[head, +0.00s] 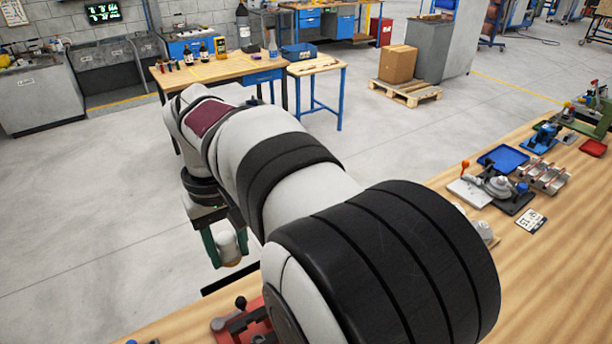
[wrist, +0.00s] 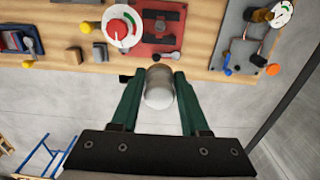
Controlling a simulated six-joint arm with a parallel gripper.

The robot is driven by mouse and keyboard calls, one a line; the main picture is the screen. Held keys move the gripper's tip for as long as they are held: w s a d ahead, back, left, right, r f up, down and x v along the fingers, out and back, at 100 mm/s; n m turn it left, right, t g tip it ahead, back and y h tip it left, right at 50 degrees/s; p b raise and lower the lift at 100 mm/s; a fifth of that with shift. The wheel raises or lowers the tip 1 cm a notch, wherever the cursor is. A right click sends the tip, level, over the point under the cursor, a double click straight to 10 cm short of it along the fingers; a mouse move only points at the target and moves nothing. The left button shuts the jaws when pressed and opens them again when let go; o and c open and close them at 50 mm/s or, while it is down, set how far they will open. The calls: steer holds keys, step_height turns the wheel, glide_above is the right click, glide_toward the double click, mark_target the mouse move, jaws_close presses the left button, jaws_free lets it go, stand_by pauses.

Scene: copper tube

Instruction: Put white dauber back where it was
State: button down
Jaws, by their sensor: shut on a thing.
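My gripper (wrist: 156,78) has two green fingers and is shut on the white dauber (wrist: 159,92), a pale rounded piece held between them. In the wrist view the fingertips reach the edge of the wooden bench, with grey floor under the rest of the gripper. In the head view my gripper (head: 230,258) is at the left, partly behind my arm, with the pale dauber (head: 228,246) between its fingers. The dauber's far end is hard to make out. I cannot tell which spot on the bench it came from.
Bare bench (wrist: 52,60) shows between items. My arm hides much of the bench.

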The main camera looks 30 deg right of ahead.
steer(key=s+d+f+m, duration=0.1)
steer(key=d+f, duration=0.4)
steer(key=d, duration=0.5)
steer(key=s+d+f+m, duration=0.1)
steer(key=d+f, duration=0.3)
steer(key=d, duration=0.7)
steer(key=s+d+f+m, duration=0.1)
steer(key=s+d+f, duration=0.7)
steer(key=s+d, duration=0.4)
steer(key=w+f, duration=0.2)
steer(key=w, duration=0.2)
steer(key=w+a+f, duration=0.1)
steer(key=w+f, duration=0.1)
steer(key=w, duration=0.1)
steer(key=w+f, duration=0.2)
steer(key=w, duration=0.2)
steer(key=shift+w+a+f, duration=0.3)
steer(key=shift+a+f, duration=0.1)
step_height(320, 180, down, 3)
steer(key=shift+w+f, duration=0.1)
steer(key=shift+f, duration=0.35)
